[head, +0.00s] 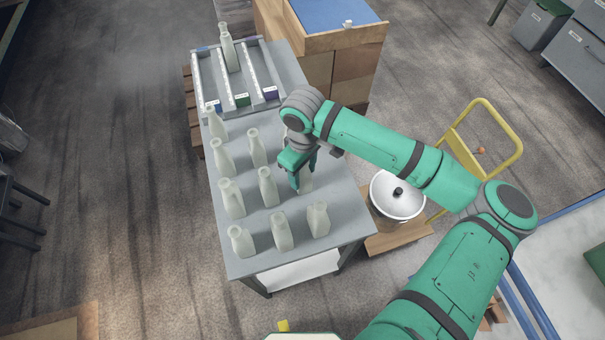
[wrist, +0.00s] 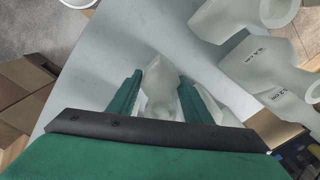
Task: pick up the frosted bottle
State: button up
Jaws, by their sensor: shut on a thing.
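My gripper (head: 301,174) points down over the right side of the grey table and is shut on a pale frosted bottle (head: 306,183). In the wrist view, the two green fingers of my gripper (wrist: 160,96) stand on either side of the held bottle (wrist: 160,84). The fingers and arm hide part of this bottle, and I cannot tell whether its base touches the table. Several similar pale bottles stand upright in rows on the table, one of them (head: 268,187) just left of my gripper.
The grey table (head: 340,232) holds a slotted rack (head: 204,75) at its far end, with one bottle (head: 229,48) standing in it. A white lidded pot (head: 396,205) and a yellow-handled cart (head: 487,104) are right of the table. Labelled bottles (wrist: 265,68) crowd the wrist view's right.

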notch_tip(320, 180, up, 10)
jog(key=shift+f, duration=0.1)
dwell(0.4)
jog(key=shift+s+d, duration=0.1)
jog(key=shift+r, duration=0.2)
